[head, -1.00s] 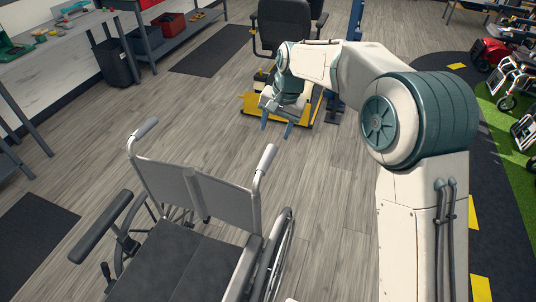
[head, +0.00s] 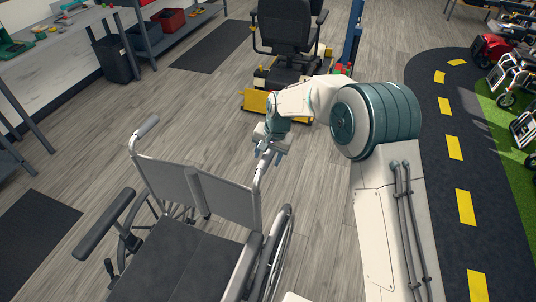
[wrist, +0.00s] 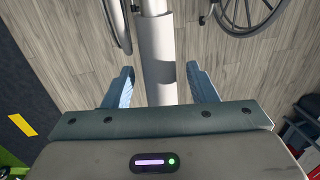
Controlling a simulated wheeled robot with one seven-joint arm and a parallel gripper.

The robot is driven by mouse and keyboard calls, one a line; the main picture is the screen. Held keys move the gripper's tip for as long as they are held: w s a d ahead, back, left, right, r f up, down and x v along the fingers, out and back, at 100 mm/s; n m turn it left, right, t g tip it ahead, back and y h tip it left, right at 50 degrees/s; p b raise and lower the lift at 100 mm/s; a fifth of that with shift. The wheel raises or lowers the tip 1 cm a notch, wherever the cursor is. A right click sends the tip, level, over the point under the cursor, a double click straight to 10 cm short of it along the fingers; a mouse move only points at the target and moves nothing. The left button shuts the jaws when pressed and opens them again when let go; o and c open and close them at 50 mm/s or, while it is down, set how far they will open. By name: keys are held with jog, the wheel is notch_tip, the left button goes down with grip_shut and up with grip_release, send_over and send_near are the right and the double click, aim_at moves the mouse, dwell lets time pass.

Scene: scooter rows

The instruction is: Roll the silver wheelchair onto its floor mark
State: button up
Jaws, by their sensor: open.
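The silver wheelchair (head: 222,197) stands in front of me with its grey backrest, black seat and black armrests. Its left push handle (head: 146,127) is free. My gripper (head: 271,157) is at the right push handle and hides part of it. In the wrist view, the pale handle tube (wrist: 157,35) runs between the fingers of my gripper (wrist: 160,76). The fingers are open, with a gap on each side of the tube. A wheel (wrist: 248,14) shows at the top right there. I cannot pick out the wheelchair's floor mark.
A black powered chair with a yellow base (head: 284,40) stands beyond the wheelchair. A workbench (head: 60,45) and bin (head: 116,60) are at left. A dark lane with yellow dashes (head: 454,147) and parked scooters (head: 492,48) are at right. Wood floor between is clear.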

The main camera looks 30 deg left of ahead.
jog(key=shift+c, duration=0.3)
grip_shut()
jog(key=shift+s, duration=0.1)
